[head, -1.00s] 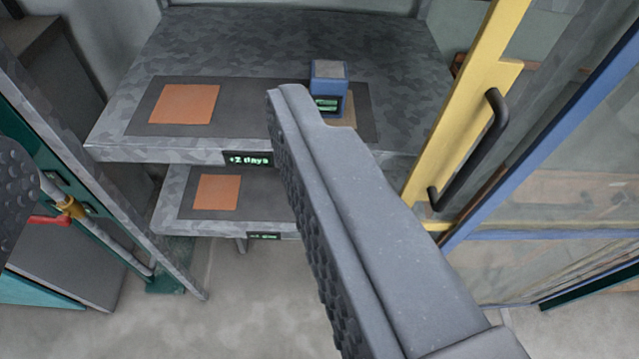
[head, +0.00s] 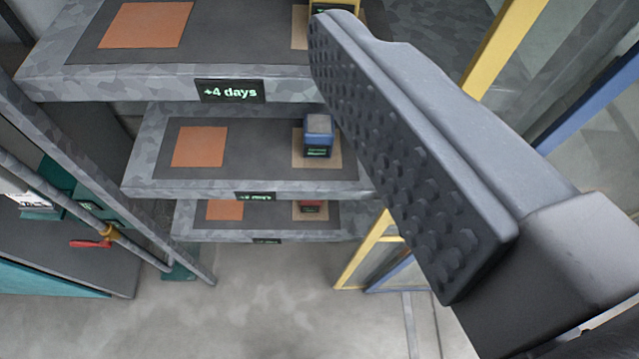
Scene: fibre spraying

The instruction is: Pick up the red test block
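The red test block (head: 311,208) sits on a tan square at the right of the lowest visible shelf (head: 340,222). It looks small, and its upper part is hidden by the shelf above. One finger of my gripper (head: 410,150) fills the right of the view, with its studded inner pad facing left and bare. The other finger is out of view. My gripper is open and empty, apart from the red block, which shows lower and farther off.
A blue block (head: 318,136) stands on the middle shelf (head: 150,187). A yellow block (head: 347,12) on the top shelf (head: 130,82) is partly behind my finger. Orange squares (head: 147,24) lie at the left. A yellow-framed door (head: 508,45) stands at the right. Floor below is clear.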

